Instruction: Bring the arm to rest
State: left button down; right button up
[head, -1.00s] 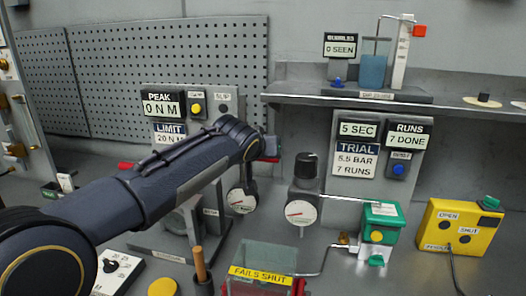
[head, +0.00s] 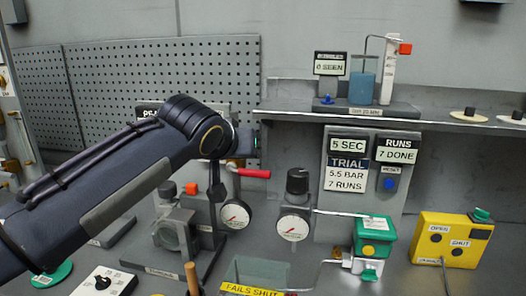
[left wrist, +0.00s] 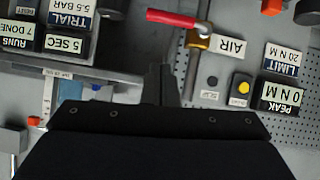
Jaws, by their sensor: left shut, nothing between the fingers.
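My left arm comes in from the left in the head view and is raised over the bench. My left gripper (head: 243,143) is at its far end, partly hidden by my wrist, just above the red lever (head: 252,173). In the left wrist view the gripper (left wrist: 160,78) is shut and empty, its slim fingers together. There the red lever (left wrist: 172,18) on its brass fitting, beside the AIR label (left wrist: 228,46), lies past the fingertips; I see a gap between them. My right gripper is in neither view.
A round gauge (head: 234,216) and a regulator (head: 296,205) stand near my wrist. The green box (head: 374,238) and yellow box (head: 452,240) are on the right. A grey shelf (head: 440,122) carries the bubble cup (head: 362,88). My arm hides most of the PEAK panel.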

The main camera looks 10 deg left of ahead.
pick_arm(q)
jog(key=s+a+f+g+h, duration=0.1)
jog(key=s+a+f+g, duration=0.1)
jog(key=s+a+f, duration=0.35)
jog(key=s+a+f+g, duration=0.2)
jog(key=s+a+f, duration=0.1)
jog(key=s+f, duration=0.55)
jog(key=s+d+f+n+g+h, duration=0.1)
jog(key=s+d+f+g, duration=0.1)
jog(key=s+f, duration=1.3)
jog(key=shift+s+d+h, duration=0.3)
jog(key=shift+s+d, duration=0.15)
jog(key=shift+s, duration=0.15)
